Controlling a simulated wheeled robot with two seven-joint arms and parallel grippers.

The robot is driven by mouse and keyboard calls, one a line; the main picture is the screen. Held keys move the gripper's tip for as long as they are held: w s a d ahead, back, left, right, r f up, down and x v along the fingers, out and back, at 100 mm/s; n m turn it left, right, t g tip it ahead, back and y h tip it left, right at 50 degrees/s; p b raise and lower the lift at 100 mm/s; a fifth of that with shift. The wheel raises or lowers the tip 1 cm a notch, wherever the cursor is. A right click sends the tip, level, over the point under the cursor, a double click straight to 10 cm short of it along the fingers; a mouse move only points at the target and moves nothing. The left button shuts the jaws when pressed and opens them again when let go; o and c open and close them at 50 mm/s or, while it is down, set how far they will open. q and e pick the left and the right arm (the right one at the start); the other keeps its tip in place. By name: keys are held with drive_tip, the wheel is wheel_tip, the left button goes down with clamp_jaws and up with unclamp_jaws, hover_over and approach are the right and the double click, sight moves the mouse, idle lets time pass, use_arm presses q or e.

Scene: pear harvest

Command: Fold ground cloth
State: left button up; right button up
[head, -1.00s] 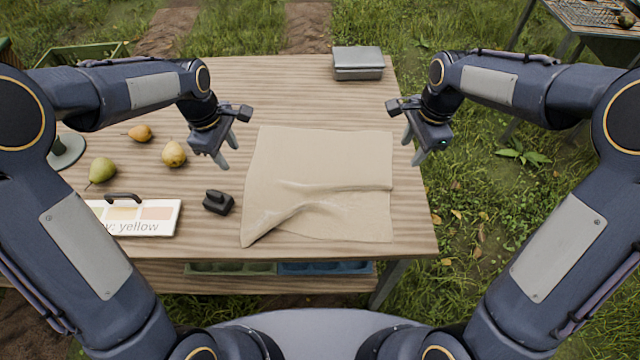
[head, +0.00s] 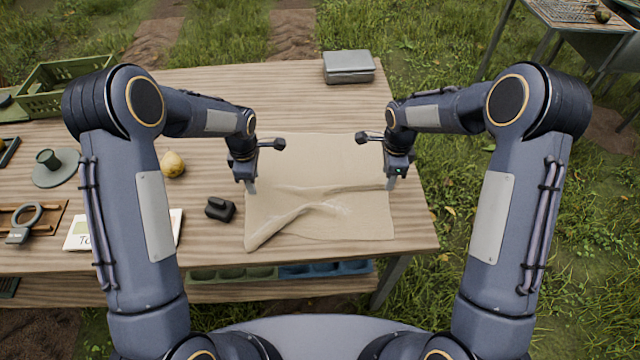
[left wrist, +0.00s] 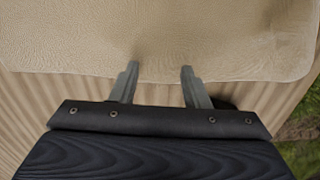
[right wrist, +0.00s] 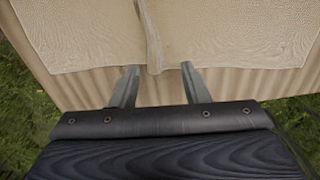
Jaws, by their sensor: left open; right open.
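The beige ground cloth (head: 330,160) lies on the wooden table with raised creases across its lower half; its near left corner sticks out in a point. My left gripper (head: 251,187) is open at the cloth's left edge. My right gripper (head: 391,184) is open at the cloth's right edge. In the right wrist view a raised fold of the cloth (right wrist: 151,35) ends between its fingertips (right wrist: 159,68). Whether the fingers touch the cloth cannot be told.
A black object (head: 219,209) stands left of the cloth, near my left gripper. A grey case (head: 348,67) is at the back. A yellow pear (head: 173,164), a sign (head: 78,236) and a green crate (head: 75,82) are at the left. The table's right edge is close to the cloth.

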use_arm(q)
drive_tip(key=shift+f, duration=0.1)
use_arm(e)
drive_tip(key=shift+f, duration=0.15)
use_arm(q)
drive_tip(key=shift+f, duration=0.2)
use_arm(e)
drive_tip(key=shift+f, duration=0.2)
drive_tip(key=shift+f, duration=0.25)
drive_tip(key=shift+f, duration=0.35)
use_arm(q)
clamp_jaws()
use_arm(e)
clamp_jaws()
drive_tip(key=shift+r, duration=0.1)
